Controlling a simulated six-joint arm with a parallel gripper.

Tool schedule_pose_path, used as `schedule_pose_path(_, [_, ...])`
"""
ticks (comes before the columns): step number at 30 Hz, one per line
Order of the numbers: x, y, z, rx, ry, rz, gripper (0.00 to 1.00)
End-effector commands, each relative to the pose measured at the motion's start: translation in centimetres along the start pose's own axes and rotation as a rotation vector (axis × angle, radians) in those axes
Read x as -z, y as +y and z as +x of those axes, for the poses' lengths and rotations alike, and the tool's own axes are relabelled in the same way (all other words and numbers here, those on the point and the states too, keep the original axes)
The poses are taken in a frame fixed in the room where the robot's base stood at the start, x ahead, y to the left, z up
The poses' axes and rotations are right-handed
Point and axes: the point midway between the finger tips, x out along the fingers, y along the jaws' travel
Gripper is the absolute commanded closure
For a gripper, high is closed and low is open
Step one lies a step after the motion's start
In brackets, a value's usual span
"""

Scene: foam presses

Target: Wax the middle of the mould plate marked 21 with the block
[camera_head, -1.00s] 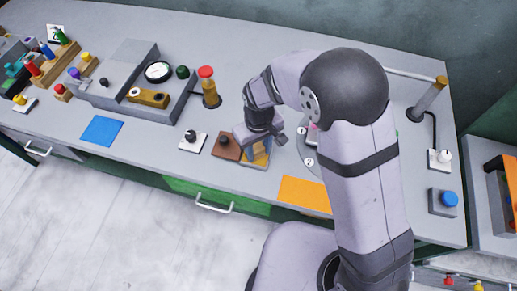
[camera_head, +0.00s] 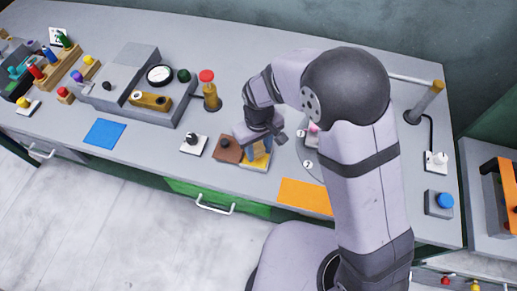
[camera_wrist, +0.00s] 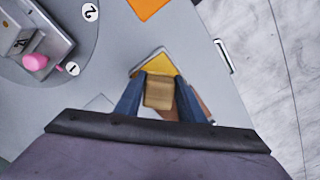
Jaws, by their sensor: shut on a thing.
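My gripper (camera_wrist: 159,96) is shut on a tan, wood-coloured block (camera_wrist: 158,92), held between its two blue fingers. The block is over a flat yellow piece with a pale grey border (camera_wrist: 155,63), which also shows in the head view (camera_head: 258,162); it may be a mould plate. The block covers part of the yellow, and I cannot tell whether it touches it. I cannot read a 21 on it. In the head view my gripper (camera_head: 257,153) points down at this piece, and the block is hard to make out.
A brown piece with a dark knob (camera_head: 227,149) lies close to the left of the yellow piece. A round grey disc with numbered labels (camera_wrist: 62,40) is on the other side. An orange sheet (camera_head: 305,196) and a blue sheet (camera_head: 104,133) lie flat on the bench.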

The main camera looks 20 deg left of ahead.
Motion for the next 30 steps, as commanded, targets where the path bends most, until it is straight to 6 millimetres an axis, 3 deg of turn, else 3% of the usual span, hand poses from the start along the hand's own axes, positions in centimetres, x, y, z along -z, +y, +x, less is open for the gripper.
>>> schedule_pose_path(16, [0.1,0.0,-4.3,0.0,0.003,0.0,0.83])
schedule_pose_path(30, [0.1,0.0,-4.7,0.0,0.002,0.0,0.83])
